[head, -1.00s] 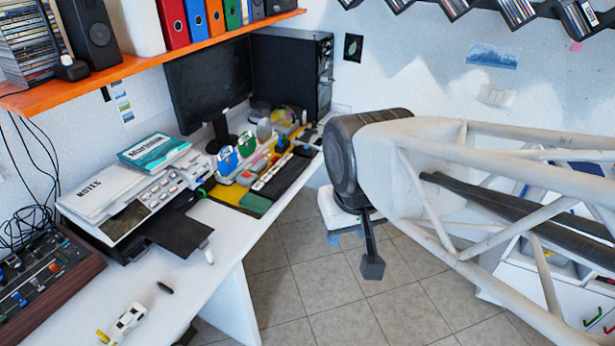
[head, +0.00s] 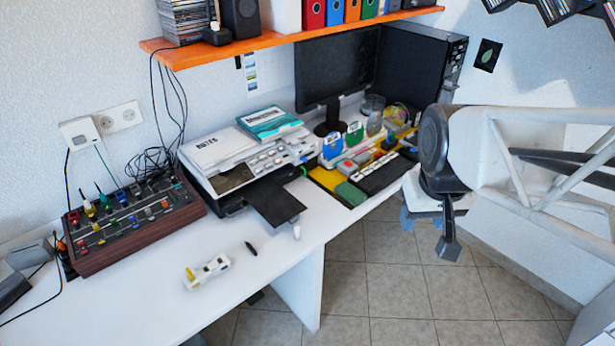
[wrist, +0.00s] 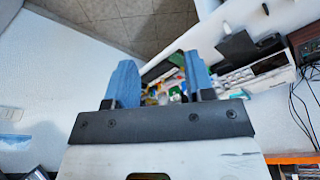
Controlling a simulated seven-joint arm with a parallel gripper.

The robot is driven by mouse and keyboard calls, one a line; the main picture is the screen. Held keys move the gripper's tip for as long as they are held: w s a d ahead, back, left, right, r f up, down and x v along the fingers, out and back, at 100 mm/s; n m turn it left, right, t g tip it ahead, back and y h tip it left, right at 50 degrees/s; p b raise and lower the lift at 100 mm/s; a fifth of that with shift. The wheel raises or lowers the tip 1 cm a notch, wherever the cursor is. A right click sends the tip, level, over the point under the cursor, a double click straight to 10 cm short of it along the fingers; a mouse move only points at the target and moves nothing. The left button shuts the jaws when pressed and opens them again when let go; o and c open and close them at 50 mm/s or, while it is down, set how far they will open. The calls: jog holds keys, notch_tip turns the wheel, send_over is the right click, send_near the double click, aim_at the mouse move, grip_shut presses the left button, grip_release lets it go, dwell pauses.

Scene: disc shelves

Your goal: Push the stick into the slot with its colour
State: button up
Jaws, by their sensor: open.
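I cannot tell for sure which is the stick. Slots with colours are not clearly made out. My gripper (head: 422,218) is off the desk's right side, over the floor, far from both pieces. In the wrist view its two blue fingers (wrist: 160,82) are apart with nothing held between them.
A printer (head: 250,165) with a black tray stands mid-desk. A wooden-sided mixer (head: 130,222) with coloured knobs is at left. A keyboard and coloured blocks (head: 365,175) crowd the right. An orange shelf (head: 290,32) overhangs. The front desk is mostly clear.

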jog(key=w+a+f+n, duration=0.2)
jog(key=w+a+f, duration=0.25)
jog(key=w, duration=0.45)
jog(key=n+g, duration=0.2)
jog(key=n, duration=0.4)
send_over(296, 226)
notch_tip(296, 226, down, 23)
jog(key=shift+d+f, duration=0.1)
jog(key=shift+f, duration=0.05)
jog(key=shift+w+f, duration=0.1)
jog(key=shift+f, duration=0.05)
jog(key=shift+f, duration=1.3)
